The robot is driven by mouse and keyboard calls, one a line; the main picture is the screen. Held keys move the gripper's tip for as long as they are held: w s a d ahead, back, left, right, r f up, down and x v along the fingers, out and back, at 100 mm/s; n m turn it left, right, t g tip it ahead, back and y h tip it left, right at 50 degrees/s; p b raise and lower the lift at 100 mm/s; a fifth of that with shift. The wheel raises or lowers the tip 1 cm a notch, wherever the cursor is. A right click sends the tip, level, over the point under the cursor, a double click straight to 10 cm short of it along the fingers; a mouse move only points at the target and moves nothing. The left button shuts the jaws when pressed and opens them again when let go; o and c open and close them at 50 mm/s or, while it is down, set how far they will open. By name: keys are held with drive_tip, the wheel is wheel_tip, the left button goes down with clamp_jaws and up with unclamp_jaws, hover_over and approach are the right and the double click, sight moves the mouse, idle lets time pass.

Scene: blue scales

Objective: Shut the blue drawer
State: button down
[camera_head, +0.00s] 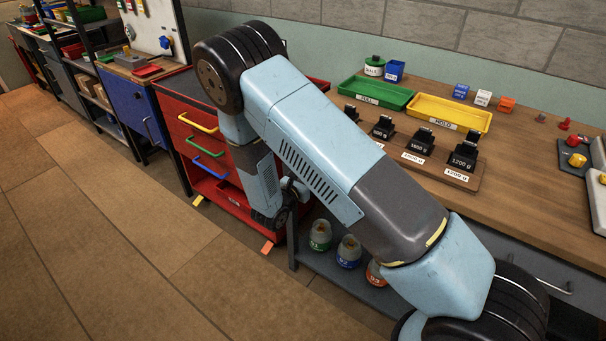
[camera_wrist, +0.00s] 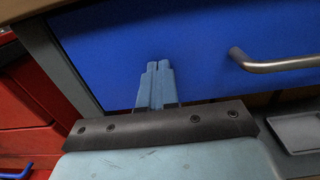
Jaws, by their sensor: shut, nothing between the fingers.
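In the wrist view a blue drawer front (camera_wrist: 205,45) fills the upper part, with a grey bar handle (camera_wrist: 275,62) at its right. My gripper (camera_wrist: 158,66) is shut and empty. Its two pale blue fingers lie side by side over the drawer front, left of the handle. I cannot tell whether the tips touch the front, or how far out the drawer stands. In the head view my arm hides this drawer and the fingertips are not clear.
A red cabinet (camera_head: 180,120) with coloured handles stands left of the wooden workbench (camera_head: 535,165). Another blue front (camera_head: 125,100) is farther left. Bottles (camera_head: 349,252) stand on a low shelf under the workbench. The tiled floor at left is clear.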

drive_tip(key=shift+w+d+r, duration=0.15)
drive_tip(key=shift+w+d, duration=0.15)
drive_tip(key=shift+d, duration=0.25)
drive_tip(key=a+v, duration=0.1)
drive_tip(key=v, duration=1.4)
drive_tip(key=s+d+r+m+g, duration=0.2)
drive_tip(key=d+r+m+g, duration=1.25)
drive_tip(key=d+r, duration=0.7)
drive_tip(key=s+d+r+m+t+y, duration=0.2)
drive_tip(key=s+d+r+m+y, duration=0.3)
drive_tip(key=s+r+m, duration=0.2)
drive_tip(key=s+d+r+m+t+y, duration=0.3)
drive_tip(key=s+d+r+m+y, duration=0.1)
drive_tip(key=s+r+m, duration=0.3)
drive_tip(key=shift+s+d+r+m+y, duration=0.4)
drive_tip(key=shift+s+d+r, duration=0.35)
drive_tip(key=shift+s+r, duration=0.75)
